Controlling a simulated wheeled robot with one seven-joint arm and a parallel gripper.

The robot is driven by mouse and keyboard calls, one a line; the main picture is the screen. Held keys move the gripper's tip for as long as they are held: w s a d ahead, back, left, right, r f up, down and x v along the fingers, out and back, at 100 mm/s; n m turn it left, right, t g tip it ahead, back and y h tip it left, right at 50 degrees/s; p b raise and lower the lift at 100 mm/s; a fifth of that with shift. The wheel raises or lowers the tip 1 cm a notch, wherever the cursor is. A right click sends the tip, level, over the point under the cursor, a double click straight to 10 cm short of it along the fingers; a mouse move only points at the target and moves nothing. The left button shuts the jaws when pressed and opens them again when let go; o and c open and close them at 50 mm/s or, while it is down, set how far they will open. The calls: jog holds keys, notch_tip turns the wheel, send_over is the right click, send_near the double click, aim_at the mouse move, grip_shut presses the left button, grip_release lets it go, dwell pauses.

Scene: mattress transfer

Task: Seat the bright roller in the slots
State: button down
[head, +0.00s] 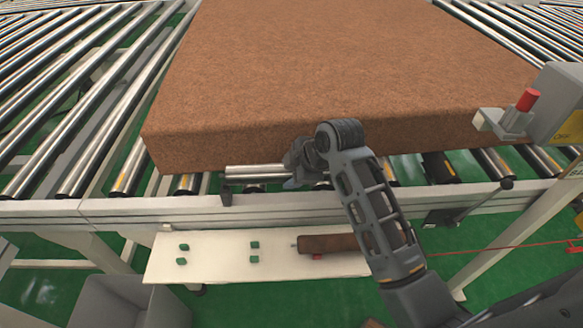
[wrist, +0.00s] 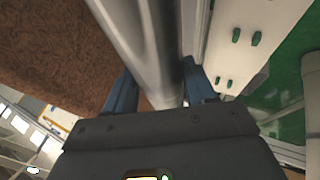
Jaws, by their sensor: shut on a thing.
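The bright roller (head: 255,171) is a shiny metal cylinder, lying roughly level at the conveyor's front edge, under the near edge of the brown mattress. My gripper (head: 299,162) is shut on it. In the wrist view the bright roller (wrist: 150,35) runs between the blue fingers of my gripper (wrist: 160,88). A dark bracket (head: 226,190) stands at the roller's left end in the head view. I cannot tell whether that end is in a slot. My gripper and arm hide the roller's right part, and the slots are not clearly visible.
The brown mattress (head: 330,70) covers the conveyor's middle, close behind my gripper. A white shelf (head: 220,265) below the rail holds a rusty-brown roller (head: 328,243) and several green blocks. A grey box with a red button (head: 527,99) stands right. A grey bin (head: 120,300) is lower left.

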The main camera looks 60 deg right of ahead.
jog(key=shift+f+b, duration=0.6)
jog(key=shift+f, duration=0.75)
jog(key=shift+p, duration=0.75)
dwell(0.8)
jog(key=shift+f+b, duration=0.75)
jog(key=shift+f, duration=0.8)
jog(key=c, duration=0.7)
grip_release()
jog(key=o, duration=0.4)
jog(key=shift+s, duration=0.1)
jog(key=v, duration=0.7)
jog(key=shift+s+r, duration=0.15)
jog(key=shift+r, duration=0.2)
